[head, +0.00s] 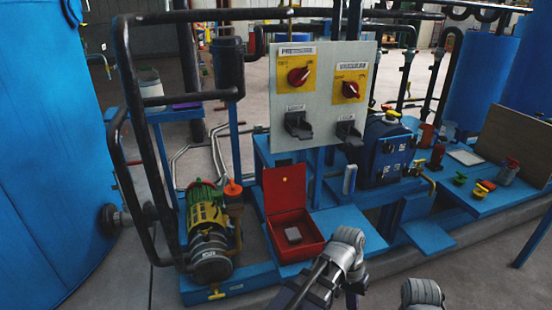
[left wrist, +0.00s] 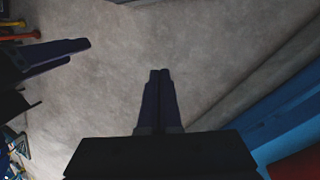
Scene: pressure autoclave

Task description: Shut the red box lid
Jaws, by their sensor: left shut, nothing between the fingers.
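The red box (head: 296,236) sits on the blue platform below the grey panel. Its red lid (head: 285,188) stands up at the back, open. A small grey block (head: 293,235) lies inside. My left arm (head: 335,265) is in front of the box's right side. My left gripper (left wrist: 160,72) is shut and empty, pointing over bare floor in the left wrist view. A red patch (left wrist: 303,163) in that view's lower right corner may be the box. Dark fingers (left wrist: 65,52) at that view's left look like my right gripper; whether they are open is unclear.
A green and yellow motor (head: 207,225) stands left of the box with dark pipes beside it. The panel (head: 318,105) with two red knobs rises behind the lid. A blue case (head: 388,150) and small tools stand to the right. The platform edge (left wrist: 285,120) borders clear floor.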

